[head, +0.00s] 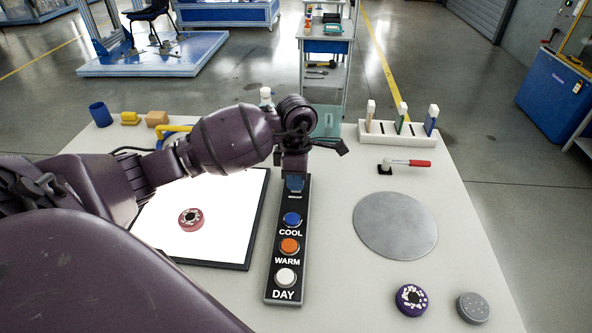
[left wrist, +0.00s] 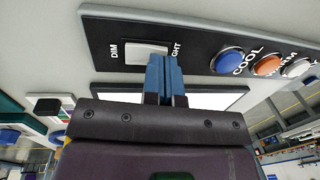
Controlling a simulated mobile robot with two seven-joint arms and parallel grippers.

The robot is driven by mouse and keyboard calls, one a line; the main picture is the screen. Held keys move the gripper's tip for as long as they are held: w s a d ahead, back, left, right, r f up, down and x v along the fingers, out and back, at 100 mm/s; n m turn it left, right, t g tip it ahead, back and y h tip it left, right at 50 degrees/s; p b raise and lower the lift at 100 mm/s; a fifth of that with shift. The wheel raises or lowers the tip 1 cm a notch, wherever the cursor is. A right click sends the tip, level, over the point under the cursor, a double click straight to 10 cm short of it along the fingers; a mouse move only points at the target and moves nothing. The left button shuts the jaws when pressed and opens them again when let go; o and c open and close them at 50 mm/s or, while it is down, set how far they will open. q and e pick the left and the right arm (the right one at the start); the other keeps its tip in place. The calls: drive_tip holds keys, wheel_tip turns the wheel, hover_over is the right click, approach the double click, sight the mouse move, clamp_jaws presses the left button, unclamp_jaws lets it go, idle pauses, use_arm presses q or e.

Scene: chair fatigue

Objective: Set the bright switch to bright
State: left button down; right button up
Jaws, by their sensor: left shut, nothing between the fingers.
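The black control panel (head: 276,274) lies lengthwise on the table. It also shows in the left wrist view (left wrist: 195,45). In that view the white rocker switch (left wrist: 146,50) sits between the label DIM and a partly covered label ending in GHT. My left gripper (left wrist: 164,62) is shut and empty, its blue fingertips at the switch's end nearest that label. I cannot tell whether they touch it. In the head view my left gripper (head: 295,184) points down over the panel's far end and hides the switch. My right gripper is not in view.
Blue (head: 292,219), orange (head: 289,246) and white (head: 286,277) buttons line the panel nearer me. A lit white board (head: 225,225) with a round piece lies left. A grey disc (head: 395,225) and a red-handled lever (head: 408,163) are right.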

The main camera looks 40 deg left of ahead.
use_arm(q)
drive_tip(key=shift+f, duration=0.1)
idle(0.3)
drive_tip(key=shift+s+f+t, duration=0.1)
drive_tip(key=shift+f+t, duration=0.15)
drive_tip(key=shift+t, duration=0.05)
drive_tip(key=shift+w+a+r+b, duration=0.25)
drive_tip(key=shift+w+a+b, duration=0.1)
drive_tip(key=shift+w, duration=0.35)
